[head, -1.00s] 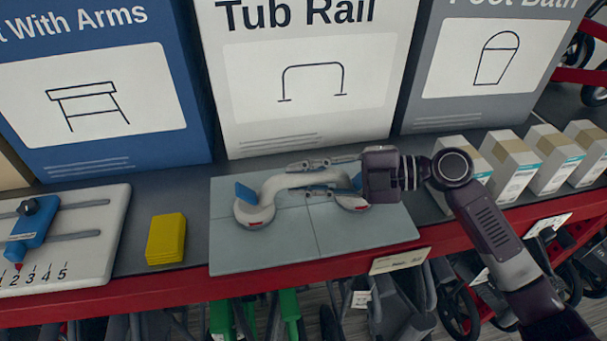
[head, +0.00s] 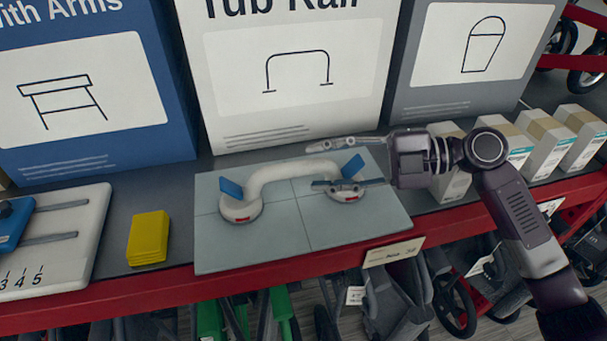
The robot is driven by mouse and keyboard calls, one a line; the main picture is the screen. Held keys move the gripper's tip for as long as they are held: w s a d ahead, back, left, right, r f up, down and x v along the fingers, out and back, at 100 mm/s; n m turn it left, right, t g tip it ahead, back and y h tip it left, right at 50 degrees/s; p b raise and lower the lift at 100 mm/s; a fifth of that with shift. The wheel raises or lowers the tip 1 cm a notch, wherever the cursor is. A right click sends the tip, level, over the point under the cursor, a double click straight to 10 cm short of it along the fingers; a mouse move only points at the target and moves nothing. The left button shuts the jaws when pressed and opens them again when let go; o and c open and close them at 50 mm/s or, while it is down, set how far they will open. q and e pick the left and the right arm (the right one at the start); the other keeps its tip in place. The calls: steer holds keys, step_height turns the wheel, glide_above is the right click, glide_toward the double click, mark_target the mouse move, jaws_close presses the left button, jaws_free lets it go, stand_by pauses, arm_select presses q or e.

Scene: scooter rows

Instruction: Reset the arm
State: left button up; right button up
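My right gripper (head: 330,165) comes in from the right in the head view. Its two fingers are spread wide apart, pointing left, with nothing held between them. One finger is above the far side of the grey tiled board, the other overlaps the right suction cup in the picture; I cannot tell whether it touches. A white grab handle (head: 280,175) with two suction cups and blue levers stands on the tiled board (head: 330,228). Both levers are raised. My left gripper is not in view.
A yellow block (head: 148,238) and a white panel with a blue slider (head: 75,238) are on the left of the shelf. Large boxes, such as the Tub Rail box (head: 290,110), stand behind. Small cartons (head: 540,140) line the right. A red edge (head: 110,308) bounds the front.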

steer(key=shift+s+d+r, duration=0.1)
steer(key=shift+d+r, duration=0.1)
steer(key=shift+d, duration=0.35)
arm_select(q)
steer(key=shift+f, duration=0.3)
